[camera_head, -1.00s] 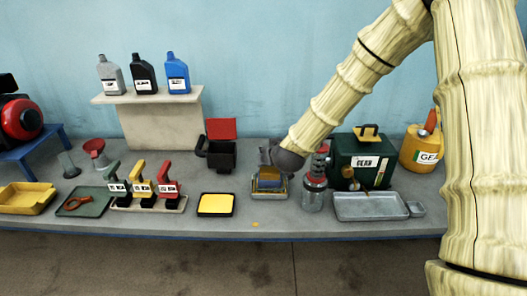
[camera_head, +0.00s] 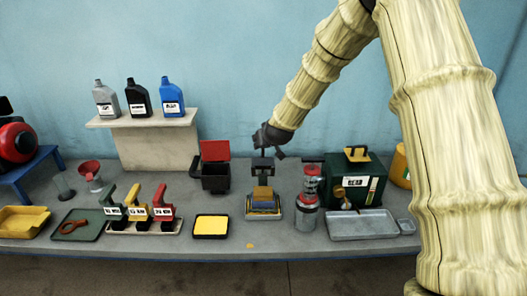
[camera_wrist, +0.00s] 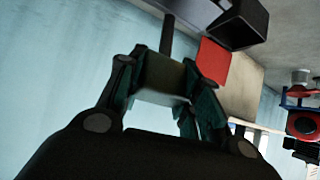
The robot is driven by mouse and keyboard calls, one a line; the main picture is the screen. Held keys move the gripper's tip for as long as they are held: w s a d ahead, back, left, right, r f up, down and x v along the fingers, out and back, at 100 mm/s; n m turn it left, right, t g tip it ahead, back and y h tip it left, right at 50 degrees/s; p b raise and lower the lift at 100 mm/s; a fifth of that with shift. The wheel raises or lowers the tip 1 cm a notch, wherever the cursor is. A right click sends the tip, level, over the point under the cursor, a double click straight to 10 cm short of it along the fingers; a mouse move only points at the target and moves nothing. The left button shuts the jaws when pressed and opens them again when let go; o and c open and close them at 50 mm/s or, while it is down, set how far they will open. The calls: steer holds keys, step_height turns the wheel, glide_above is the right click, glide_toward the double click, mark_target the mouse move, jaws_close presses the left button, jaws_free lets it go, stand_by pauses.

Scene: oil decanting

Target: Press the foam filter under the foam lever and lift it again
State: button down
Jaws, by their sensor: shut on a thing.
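The foam press (camera_head: 263,214) stands at the middle of the bench, with a tan-yellow foam filter (camera_head: 263,194) on its blue and grey base. A dark plate on a short post (camera_head: 263,166) shows just above the foam, apart from it. My gripper (camera_head: 268,146) is raised above and behind the press. In the wrist view its fingers (camera_wrist: 163,85) are closed around a grey-green block, the grip of the foam lever (camera_wrist: 167,38), whose dark bar runs on past the fingers. The lever's joint with the press is hard to make out.
Left of the press are a black bin with an open red lid (camera_head: 215,152) and a yellow tray (camera_head: 211,226). Close on the right are a red-topped jar (camera_head: 307,212), a green case (camera_head: 362,185) and a metal tray (camera_head: 362,226). The bench front is mostly clear.

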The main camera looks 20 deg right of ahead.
steer(key=shift+w+d+r, duration=0.15)
steer(key=shift+w+d, duration=0.05)
steer(key=shift+w, duration=0.3)
steer(key=shift+w+d+r, duration=0.15)
steer(key=shift+w+d, duration=0.05)
steer(key=shift+w, duration=0.25)
steer(key=shift+r, duration=0.1)
steer(key=c, duration=1.3)
jaws_free()
steer(key=shift+w, duration=0.1)
steer(key=o, duration=0.3)
steer(key=shift+w, duration=0.1)
steer(key=v, duration=1.2)
